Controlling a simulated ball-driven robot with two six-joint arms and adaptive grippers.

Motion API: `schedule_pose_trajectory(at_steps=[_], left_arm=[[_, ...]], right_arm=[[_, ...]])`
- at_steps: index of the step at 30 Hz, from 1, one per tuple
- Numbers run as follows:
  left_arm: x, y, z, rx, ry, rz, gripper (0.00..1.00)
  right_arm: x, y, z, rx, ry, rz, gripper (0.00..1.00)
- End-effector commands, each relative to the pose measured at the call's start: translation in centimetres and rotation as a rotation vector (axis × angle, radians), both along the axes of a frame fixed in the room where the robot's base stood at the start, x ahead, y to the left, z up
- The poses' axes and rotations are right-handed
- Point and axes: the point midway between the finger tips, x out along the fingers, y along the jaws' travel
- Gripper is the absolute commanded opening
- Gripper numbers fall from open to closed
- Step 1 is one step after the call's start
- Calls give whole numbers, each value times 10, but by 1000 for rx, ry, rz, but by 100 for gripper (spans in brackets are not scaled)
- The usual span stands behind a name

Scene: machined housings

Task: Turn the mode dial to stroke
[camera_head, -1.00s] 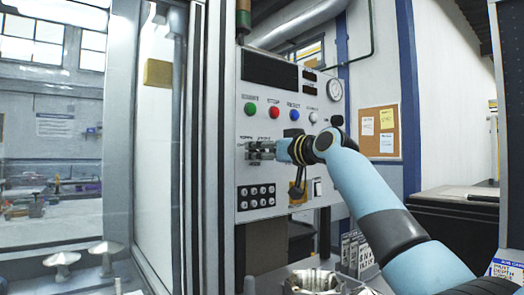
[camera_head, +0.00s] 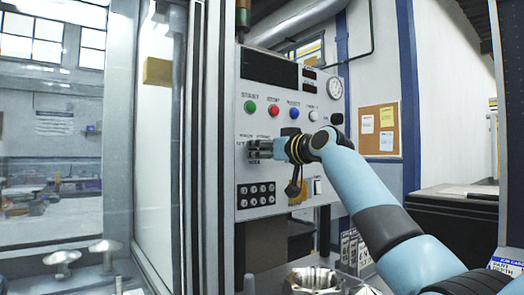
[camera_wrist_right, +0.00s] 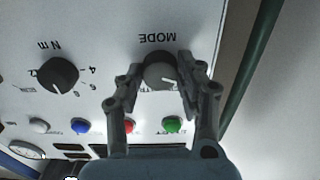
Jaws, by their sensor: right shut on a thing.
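The mode dial (camera_wrist_right: 160,72) is a round grey knob on the pale control panel (camera_head: 255,95). It shows in the right wrist view under the upside-down word MODE. A short white mark on its face points toward the lower right of that picture. My right gripper (camera_wrist_right: 160,66) has one finger on each side of the dial and is shut on it. In the head view the same gripper (camera_head: 259,149) is at the panel's left part and hides the dial. The lettering around the dial is partly covered by the fingers. My left gripper is not in view.
A black torque knob (camera_wrist_right: 58,75) marked N m sits beside the dial. Green (camera_head: 250,106), red (camera_head: 274,109) and blue (camera_head: 294,112) buttons are above my gripper. A glass door frame (camera_head: 190,150) stands close on the left.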

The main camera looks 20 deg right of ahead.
Motion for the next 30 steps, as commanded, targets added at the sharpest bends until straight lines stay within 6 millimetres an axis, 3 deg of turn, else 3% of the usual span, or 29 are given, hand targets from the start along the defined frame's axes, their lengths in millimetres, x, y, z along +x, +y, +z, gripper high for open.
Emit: schedule_pose_trajectory(at_steps=[11,30], left_arm=[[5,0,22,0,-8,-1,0],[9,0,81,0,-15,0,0]], right_arm=[[0,0,3,165,63,1,4],[0,0,3,729,266,0,4]])
